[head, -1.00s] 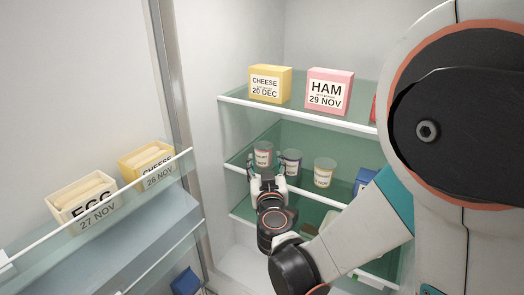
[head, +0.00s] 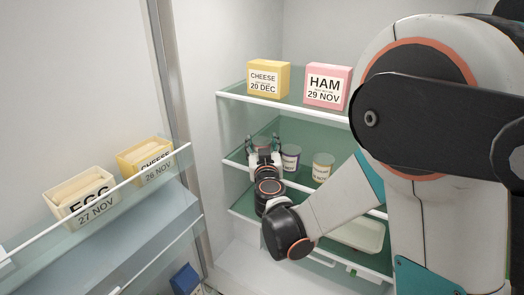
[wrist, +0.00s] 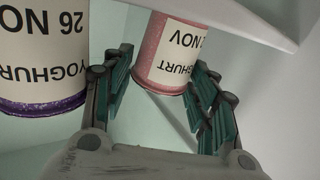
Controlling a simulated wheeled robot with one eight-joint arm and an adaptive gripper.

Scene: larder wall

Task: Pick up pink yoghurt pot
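The pink yoghurt pot (wrist: 172,55) has a white label and appears upside down in the wrist view. It stands between the two green-padded fingers of my gripper (wrist: 164,72), with a gap seeming to show at each side. In the head view, my gripper (head: 263,146) is at the left end of the middle shelf and hides most of the pink pot. My gripper is open around the pot and does not appear shut on it.
A purple yoghurt pot (head: 290,158) stands close to the right of my gripper; it also shows in the wrist view (wrist: 40,55). A yellow pot (head: 322,167) stands further right. The upper shelf holds cheese (head: 268,79) and ham (head: 328,88) boxes.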

